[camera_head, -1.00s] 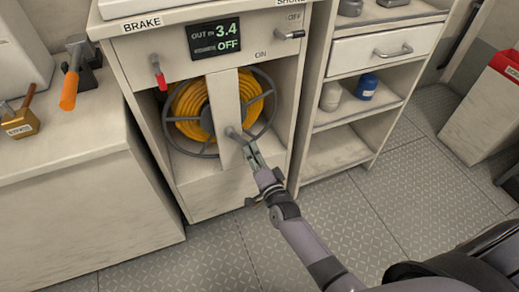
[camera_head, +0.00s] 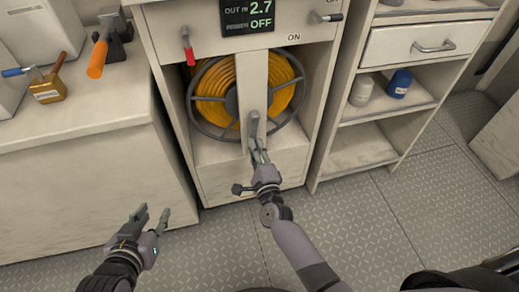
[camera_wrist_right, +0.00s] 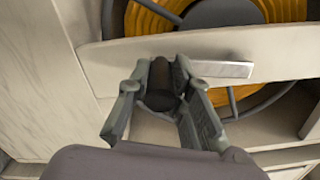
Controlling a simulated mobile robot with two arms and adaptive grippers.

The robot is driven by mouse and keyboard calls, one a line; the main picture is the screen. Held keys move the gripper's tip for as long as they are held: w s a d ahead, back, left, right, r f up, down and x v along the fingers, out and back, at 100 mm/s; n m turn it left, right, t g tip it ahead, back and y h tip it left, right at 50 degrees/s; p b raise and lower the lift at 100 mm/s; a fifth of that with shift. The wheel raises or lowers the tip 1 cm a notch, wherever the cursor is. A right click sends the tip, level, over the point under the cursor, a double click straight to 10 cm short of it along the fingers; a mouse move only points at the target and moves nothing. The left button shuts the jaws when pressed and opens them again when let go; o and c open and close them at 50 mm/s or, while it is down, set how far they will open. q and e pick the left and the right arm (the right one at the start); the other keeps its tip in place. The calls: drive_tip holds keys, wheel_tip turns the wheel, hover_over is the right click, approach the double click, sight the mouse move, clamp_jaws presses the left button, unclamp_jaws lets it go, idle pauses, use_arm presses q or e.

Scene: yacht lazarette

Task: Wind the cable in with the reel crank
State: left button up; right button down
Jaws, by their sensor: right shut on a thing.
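The reel (camera_head: 198,117) with orange cable (camera_head: 214,84) sits in the cabinet behind a pale upright bar. The crank arm (camera_head: 254,123) is on the front of that bar and hangs down. My right gripper (camera_head: 259,152) is at the crank's lower end. In the right wrist view its fingers (camera_wrist_right: 160,100) are shut on the dark crank handle (camera_wrist_right: 160,82), beside the metal crank arm (camera_wrist_right: 221,69). The display (camera_head: 247,14) reads OUT 2.7 and OFF. My left gripper (camera_head: 152,217) is open and empty above the floor at lower left.
A red brake lever (camera_head: 188,46) is left of the reel, and a dark-gripped switch lever (camera_head: 327,17) is at upper right. Shelves (camera_head: 365,150) stand right.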

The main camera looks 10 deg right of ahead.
drive_tip(key=shift+a+m, duration=0.3)
drive_tip(key=c, duration=1.4)
unclamp_jaws()
drive_tip(key=shift+r, duration=0.1)
drive_tip(key=shift+c, duration=0.2)
drive_tip(key=shift+s, duration=0.3)
drive_tip(key=s, duration=1.1)
drive_tip(key=shift+s+d, duration=0.2)
